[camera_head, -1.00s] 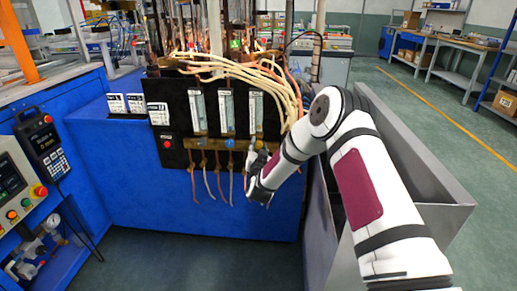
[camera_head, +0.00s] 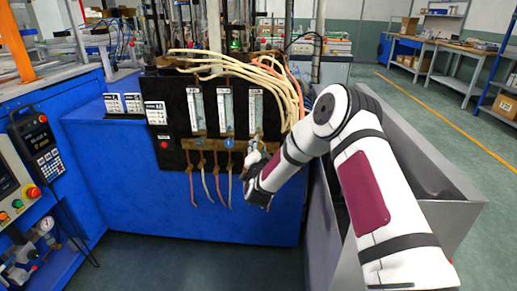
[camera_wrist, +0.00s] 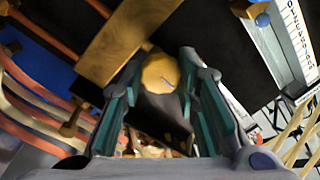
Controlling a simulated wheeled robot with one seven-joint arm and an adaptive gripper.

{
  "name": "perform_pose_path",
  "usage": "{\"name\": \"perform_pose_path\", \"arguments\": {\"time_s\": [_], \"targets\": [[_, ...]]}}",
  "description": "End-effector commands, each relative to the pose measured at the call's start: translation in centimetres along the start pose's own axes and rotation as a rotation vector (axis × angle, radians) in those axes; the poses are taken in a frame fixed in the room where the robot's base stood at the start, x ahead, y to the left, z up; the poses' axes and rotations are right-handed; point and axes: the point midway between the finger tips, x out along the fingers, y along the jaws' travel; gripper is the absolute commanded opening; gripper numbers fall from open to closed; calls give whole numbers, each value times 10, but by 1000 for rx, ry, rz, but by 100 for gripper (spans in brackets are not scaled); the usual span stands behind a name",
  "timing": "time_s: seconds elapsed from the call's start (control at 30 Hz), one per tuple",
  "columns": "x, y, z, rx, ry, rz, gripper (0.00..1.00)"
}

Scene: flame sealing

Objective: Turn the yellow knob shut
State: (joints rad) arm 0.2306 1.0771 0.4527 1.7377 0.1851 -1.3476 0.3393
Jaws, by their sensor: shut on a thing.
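The yellow knob (camera_wrist: 160,73) sits on a brass block (camera_wrist: 120,40) in the wrist view, between the two fingers of my gripper (camera_wrist: 163,68). The fingers are shut on the knob from both sides. In the head view, my gripper (camera_head: 252,158) is at the right end of the brass bar (camera_head: 205,144), below the right flow tube (camera_head: 256,110). The yellow knob is largely hidden there by the gripper.
Cream hoses (camera_head: 240,67) arch over the black panel (camera_head: 176,110), close above my arm. Thin tubes (camera_head: 207,180) hang below the bar. A grey metal bin (camera_head: 440,215) stands to the right under my arm. The floor at right is clear.

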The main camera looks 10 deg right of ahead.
Motion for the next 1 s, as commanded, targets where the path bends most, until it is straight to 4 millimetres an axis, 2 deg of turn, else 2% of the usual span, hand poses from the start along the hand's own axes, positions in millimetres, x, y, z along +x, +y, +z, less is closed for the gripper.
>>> {"name": "perform_pose_path", "arguments": {"time_s": [0.3,0.33,0.4,0.77,0.87,1.0], "targets": [[0,1,0,1,1,2,1],[0,1,0,1,1,2,36],[0,1,0,1,1,2,49],[-3,0,0,0,-1,1,49],[-12,0,1,1,-2,1,49],[-36,0,1,-1,-4,2,49]]}}
